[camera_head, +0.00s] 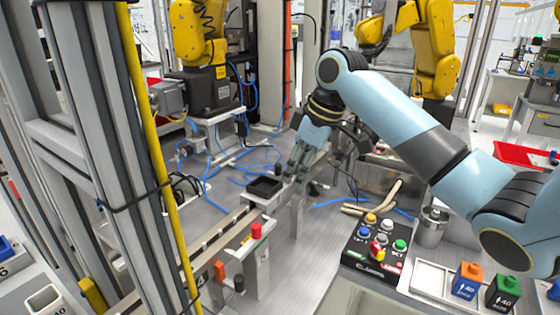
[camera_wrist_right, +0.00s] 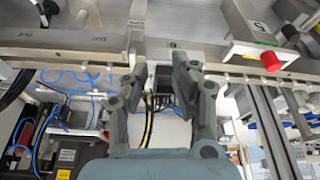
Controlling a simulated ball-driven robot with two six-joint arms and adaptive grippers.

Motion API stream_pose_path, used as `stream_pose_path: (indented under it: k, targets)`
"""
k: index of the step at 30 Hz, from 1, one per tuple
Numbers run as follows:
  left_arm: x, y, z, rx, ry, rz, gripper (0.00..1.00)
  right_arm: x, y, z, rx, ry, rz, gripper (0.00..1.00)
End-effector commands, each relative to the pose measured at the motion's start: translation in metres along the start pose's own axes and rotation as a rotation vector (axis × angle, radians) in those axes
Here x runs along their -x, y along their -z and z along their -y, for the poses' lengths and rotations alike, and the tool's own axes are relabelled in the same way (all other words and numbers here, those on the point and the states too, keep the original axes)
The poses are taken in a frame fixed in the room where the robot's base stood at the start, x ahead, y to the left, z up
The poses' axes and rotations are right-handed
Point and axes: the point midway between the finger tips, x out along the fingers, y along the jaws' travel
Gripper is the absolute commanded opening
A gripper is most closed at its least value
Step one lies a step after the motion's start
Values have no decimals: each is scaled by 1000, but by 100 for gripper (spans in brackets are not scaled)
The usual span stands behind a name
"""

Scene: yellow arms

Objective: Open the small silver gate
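I cannot single out the small silver gate with certainty. A narrow silver upright piece (camera_head: 297,208) stands beside the conveyor end, just below my right gripper (camera_head: 300,168). In the right wrist view, my right gripper (camera_wrist_right: 160,70) has its two fingers spread apart. A silver rail (camera_wrist_right: 70,58) runs across behind the fingertips, and a dark block shows in the gap between them. I cannot tell whether the fingers touch anything. My left gripper is in neither view.
A black square tray (camera_head: 264,187) lies left of my right gripper. A red button (camera_head: 256,230) stands on a silver box by the conveyor. A black button panel (camera_head: 375,247) and coloured blocks (camera_head: 468,280) sit at the right. Blue hoses (camera_head: 214,178) lie loose behind.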

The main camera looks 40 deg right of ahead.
Motion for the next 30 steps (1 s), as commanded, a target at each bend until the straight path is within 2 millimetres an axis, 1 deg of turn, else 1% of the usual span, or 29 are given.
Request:
stream_pose_path:
  k: [1,3,6,8,11,14,21,24,27,30]
  targets:
    - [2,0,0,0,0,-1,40,24,16,-19,22,5,-19,26]
    - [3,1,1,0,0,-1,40,46,30,-34,50,23,-35,26]
    - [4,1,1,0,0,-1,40,66,40,-46,76,40,-53,26]
    - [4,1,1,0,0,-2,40,70,43,-48,83,46,-58,26]
    - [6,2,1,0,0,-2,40,62,45,-49,87,51,-60,26]
    - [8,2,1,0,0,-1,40,45,46,-47,86,52,-60,26]
    - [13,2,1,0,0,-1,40,-4,48,-45,85,50,-59,26]
    - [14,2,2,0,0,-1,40,-18,49,-44,85,49,-60,26]
    - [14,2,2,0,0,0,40,-28,50,-44,87,48,-60,26]
    - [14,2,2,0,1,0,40,-33,50,-44,87,47,-60,26]
